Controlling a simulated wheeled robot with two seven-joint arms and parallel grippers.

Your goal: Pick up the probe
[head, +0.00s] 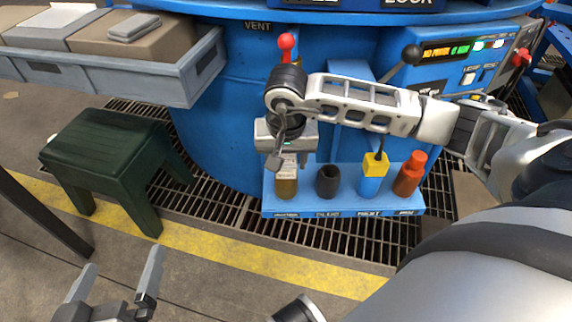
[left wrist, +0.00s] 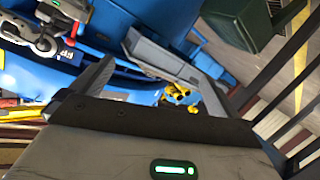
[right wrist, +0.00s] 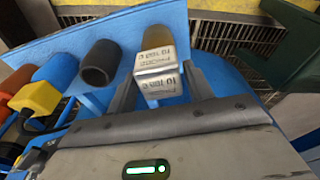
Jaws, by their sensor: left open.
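The probe (right wrist: 157,62) is a white block with printed lettering. It stands over an amber-brown cylinder (head: 286,189) at the left end of a blue shelf (head: 345,207). My right gripper (head: 288,155) reaches down over it from above. In the right wrist view, the fingers (right wrist: 160,85) lie along both sides of the white block with little or no gap. I cannot tell whether the block is clear of the cylinder below. My left gripper (head: 118,272) is open and empty at the lower left, far from the shelf; its spread fingers also show in the left wrist view (left wrist: 175,68).
Beside the probe on the shelf are a black cup (head: 328,182), a blue holder with a yellow top (head: 374,175) and an orange-red piece (head: 410,175). A red-knobbed lever (head: 287,44) stands behind. A green stool (head: 105,150) and grey tray (head: 150,70) are left.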

